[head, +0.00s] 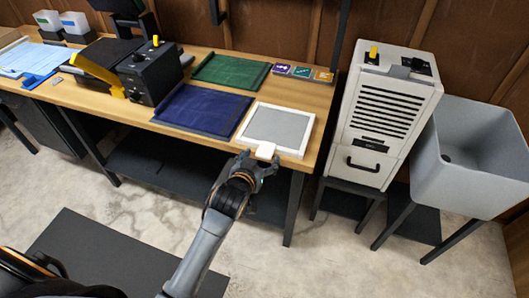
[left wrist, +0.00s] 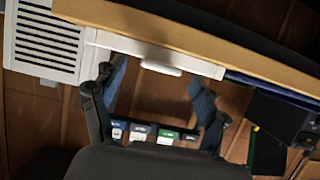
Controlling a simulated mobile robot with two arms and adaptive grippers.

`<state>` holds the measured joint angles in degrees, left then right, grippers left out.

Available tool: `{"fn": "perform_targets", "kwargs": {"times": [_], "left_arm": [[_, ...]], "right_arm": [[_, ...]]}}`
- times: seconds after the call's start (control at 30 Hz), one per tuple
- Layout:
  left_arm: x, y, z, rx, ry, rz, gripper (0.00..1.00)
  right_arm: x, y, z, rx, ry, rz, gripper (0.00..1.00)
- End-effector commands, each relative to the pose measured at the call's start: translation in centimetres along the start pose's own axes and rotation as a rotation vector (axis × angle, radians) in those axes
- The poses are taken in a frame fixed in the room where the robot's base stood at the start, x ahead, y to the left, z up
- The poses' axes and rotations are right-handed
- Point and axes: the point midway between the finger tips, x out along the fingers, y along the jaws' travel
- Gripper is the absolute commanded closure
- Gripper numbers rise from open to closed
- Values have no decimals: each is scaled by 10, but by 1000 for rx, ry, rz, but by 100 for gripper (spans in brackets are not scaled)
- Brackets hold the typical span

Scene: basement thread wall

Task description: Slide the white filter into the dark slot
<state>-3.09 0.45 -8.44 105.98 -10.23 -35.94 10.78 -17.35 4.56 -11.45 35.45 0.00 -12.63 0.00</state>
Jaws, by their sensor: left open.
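The white filter (head: 279,128) has a white frame around a grey panel and lies flat at the table's right front corner. Its white tab (head: 265,151) sticks out over the front edge; the tab also shows in the left wrist view (left wrist: 160,68). My left gripper (head: 261,164) is open at the tab, with one finger to each side of it in the wrist view; I cannot tell whether they touch it. A white cabinet (head: 390,72) stands right of the table, with dark vent slits and a short dark slot (head: 377,144) above its black handle. My right gripper is not in view.
A blue cloth (head: 203,108) lies left of the filter, with a green cloth (head: 231,70) behind it. A black box (head: 150,72) stands farther left. A grey sink (head: 472,155) stands right of the cabinet. A narrow gap separates table and cabinet.

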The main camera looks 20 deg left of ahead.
Motion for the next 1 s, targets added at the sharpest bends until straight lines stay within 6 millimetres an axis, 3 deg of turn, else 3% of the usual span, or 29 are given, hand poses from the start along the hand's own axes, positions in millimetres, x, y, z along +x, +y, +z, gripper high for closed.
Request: {"fn": "perform_targets", "kwargs": {"times": [0.1,0.3,0.67,0.97,1.0], "left_arm": [[19,0,0,-1,0,0,26],[37,0,0,-1,1,0,26],[41,0,0,-1,0,0,26],[40,0,0,-1,0,0,86],[40,0,0,-1,1,0,87]], "right_arm": [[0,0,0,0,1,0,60],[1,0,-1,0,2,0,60],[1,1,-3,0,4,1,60],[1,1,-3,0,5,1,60],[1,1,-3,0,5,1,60]]}}
